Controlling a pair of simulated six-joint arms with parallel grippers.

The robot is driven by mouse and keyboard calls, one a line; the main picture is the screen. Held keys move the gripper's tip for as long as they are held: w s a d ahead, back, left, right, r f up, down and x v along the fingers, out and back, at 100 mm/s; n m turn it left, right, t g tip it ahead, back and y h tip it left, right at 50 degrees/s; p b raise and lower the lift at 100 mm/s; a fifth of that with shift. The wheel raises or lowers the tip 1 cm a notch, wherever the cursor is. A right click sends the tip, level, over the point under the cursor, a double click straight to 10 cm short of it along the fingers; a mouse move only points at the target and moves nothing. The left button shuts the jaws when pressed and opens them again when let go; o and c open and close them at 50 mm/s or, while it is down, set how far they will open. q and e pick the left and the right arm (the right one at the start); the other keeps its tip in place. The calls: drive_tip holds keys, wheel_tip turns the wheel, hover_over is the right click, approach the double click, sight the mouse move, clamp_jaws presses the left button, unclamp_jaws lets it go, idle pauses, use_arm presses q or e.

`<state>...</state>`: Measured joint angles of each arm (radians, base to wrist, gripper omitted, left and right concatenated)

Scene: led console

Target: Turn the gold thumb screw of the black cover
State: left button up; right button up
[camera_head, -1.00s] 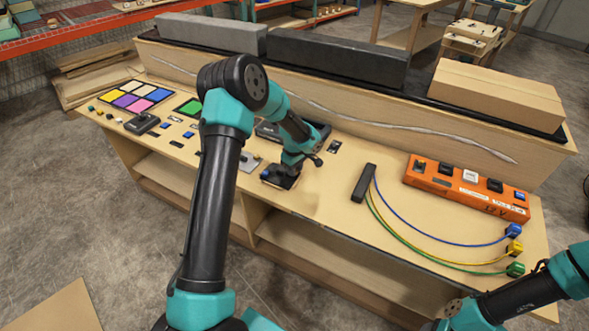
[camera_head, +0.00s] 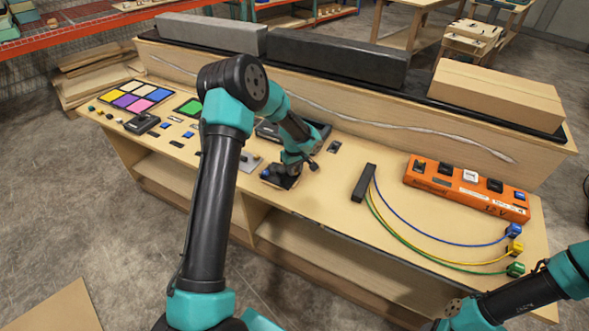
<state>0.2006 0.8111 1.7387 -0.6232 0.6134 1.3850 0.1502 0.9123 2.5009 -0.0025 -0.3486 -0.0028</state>
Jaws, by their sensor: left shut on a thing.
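My left gripper (camera_head: 282,181) points down at the front part of the wooden bench, past the middle of its top. It is small in the head view and its fingertips are mostly hidden by its own dark body. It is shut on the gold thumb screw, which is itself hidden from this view. A black cover (camera_head: 318,131) shows partly behind my left forearm, close behind the gripper; I cannot tell its full outline. My right gripper is out of view; only part of my right arm shows at the lower right.
An orange power box (camera_head: 440,184) with switches stands to the right. A black strip (camera_head: 363,183) with blue, yellow and green cables lies between it and the gripper. Colored panels (camera_head: 135,96) lie at the left. A cardboard box (camera_head: 497,92) sits on the back ledge.

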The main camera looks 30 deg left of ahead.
use_arm(q)
drive_tip(key=m, duration=0.4)
drive_tip(key=shift+m, duration=0.3)
drive_tip(key=m, duration=0.4)
drive_tip(key=shift+m, duration=0.3)
drive_tip(key=m, duration=1.1)
drive_tip(key=shift+r+m, duration=0.1)
drive_tip(key=shift+m, duration=0.2)
drive_tip(key=m, duration=0.4)
drive_tip(key=shift+m, duration=0.3)
drive_tip(key=m, duration=0.3)
drive_tip(key=shift+m, duration=2.2)
